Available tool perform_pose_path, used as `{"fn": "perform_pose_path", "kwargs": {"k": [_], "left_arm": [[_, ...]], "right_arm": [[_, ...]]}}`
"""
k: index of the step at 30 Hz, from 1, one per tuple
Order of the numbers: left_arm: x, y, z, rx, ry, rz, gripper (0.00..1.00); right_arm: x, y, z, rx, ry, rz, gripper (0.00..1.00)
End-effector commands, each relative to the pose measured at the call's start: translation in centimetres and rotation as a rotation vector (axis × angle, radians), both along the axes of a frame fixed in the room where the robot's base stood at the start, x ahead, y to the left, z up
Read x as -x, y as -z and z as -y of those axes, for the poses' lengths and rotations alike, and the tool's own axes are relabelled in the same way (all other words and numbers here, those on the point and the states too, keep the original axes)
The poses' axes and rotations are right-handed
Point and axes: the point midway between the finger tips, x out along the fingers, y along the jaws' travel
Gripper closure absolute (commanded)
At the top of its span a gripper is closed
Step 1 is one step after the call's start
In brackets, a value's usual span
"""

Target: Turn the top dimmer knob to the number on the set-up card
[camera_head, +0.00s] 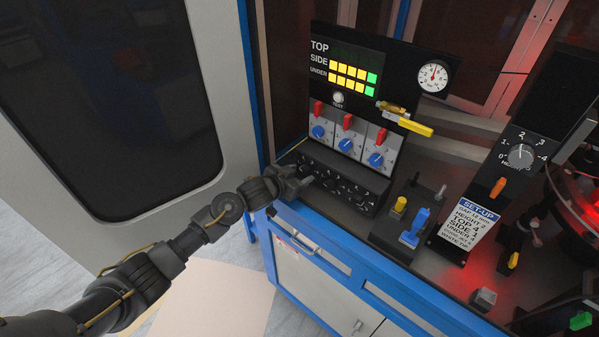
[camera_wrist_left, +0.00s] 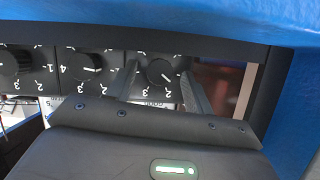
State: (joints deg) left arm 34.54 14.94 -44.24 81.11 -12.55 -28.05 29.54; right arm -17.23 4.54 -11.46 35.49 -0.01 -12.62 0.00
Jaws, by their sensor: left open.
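The dimmer panel (camera_head: 368,198) is a black box with a row of dark knobs below the blue knobs. My left gripper (camera_head: 303,180) is at its left end in the head view. In the left wrist view, the open fingers (camera_wrist_left: 162,88) stand on either side of the end dimmer knob (camera_wrist_left: 160,71); I cannot tell whether they touch it. Its white pointer line shows, with the dial numbers upside down. Two more dimmer knobs (camera_wrist_left: 84,67) are to its left. The set-up card (camera_head: 467,223) reads height 2, top 4, side 1; its under line is hard to read.
The display (camera_head: 352,73) has a dark top row and lit side and under rows. Blue knobs (camera_head: 346,145) and red switches (camera_head: 348,122) sit above the dimmers. Yellow and blue levers (camera_head: 414,228) stand to the right. A blue frame edge (camera_wrist_left: 285,110) is close beside my left gripper.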

Motion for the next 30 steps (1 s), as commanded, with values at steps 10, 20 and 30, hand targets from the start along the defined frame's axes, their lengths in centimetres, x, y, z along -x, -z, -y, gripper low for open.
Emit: {"fn": "perform_pose_path", "kwargs": {"k": [10,20,30], "left_arm": [[-0.76,0.36,0.49,0.000,0.000,0.002,0.48],[-0.73,0.34,0.46,-0.001,-0.001,0.001,0.77],[-0.66,0.65,0.60,-0.071,0.001,0.055,0.93]], "right_arm": [[-0.09,-0.15,0.01,0.000,0.000,0.001,0.40],[-0.12,-0.15,0.01,0.000,0.000,0.002,0.40],[-0.15,0.71,0.02,0.001,0.000,0.002,0.40]]}}
